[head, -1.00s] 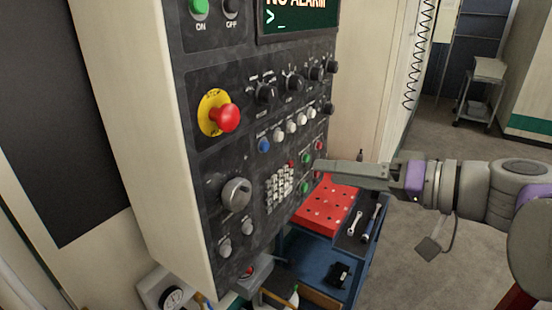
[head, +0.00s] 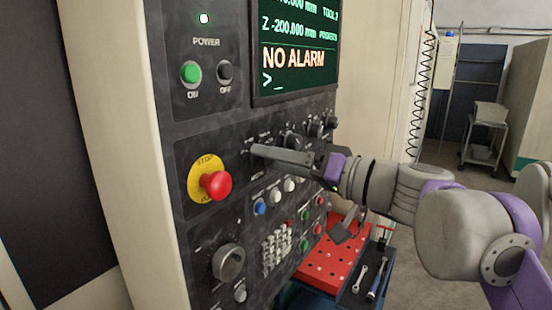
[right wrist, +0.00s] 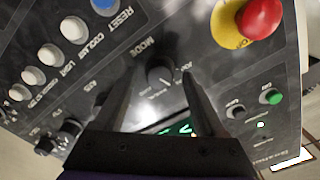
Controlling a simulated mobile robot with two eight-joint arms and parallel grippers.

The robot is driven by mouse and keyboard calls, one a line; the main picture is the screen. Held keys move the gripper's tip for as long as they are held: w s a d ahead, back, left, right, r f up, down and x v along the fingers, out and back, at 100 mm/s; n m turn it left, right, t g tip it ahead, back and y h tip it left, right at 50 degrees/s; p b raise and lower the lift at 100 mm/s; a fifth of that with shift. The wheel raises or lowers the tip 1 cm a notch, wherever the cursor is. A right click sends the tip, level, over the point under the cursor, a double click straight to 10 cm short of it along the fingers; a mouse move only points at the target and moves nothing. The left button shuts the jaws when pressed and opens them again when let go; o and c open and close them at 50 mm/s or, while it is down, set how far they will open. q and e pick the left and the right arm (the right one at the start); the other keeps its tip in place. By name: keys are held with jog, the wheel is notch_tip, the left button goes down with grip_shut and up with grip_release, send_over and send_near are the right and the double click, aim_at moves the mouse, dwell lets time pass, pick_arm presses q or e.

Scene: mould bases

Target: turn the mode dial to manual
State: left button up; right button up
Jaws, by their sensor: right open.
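The mode dial (right wrist: 160,73) is a dark round knob on the black control panel, beside the printed word MODE in the right wrist view. My right gripper (right wrist: 158,80) is open, with one finger on each side of the dial in that view. I cannot tell whether the fingers touch it. The dial's setting is too small and blurred to read. My left gripper is not in view.
A red stop button (head: 215,185) on a yellow plate lies left of the gripper. Other black knobs (head: 314,128) and a row of push buttons (head: 276,196) are close by. A screen (head: 292,50) reads NO ALARM. A red tray (head: 330,262) with tools beside it stands below.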

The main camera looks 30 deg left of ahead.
grip_shut()
dwell(0.4)
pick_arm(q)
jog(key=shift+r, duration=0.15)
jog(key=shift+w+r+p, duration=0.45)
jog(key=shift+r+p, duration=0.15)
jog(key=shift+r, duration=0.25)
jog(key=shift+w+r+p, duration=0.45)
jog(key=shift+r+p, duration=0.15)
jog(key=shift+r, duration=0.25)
pick_arm(e)
jog(key=shift+m, duration=3.9)
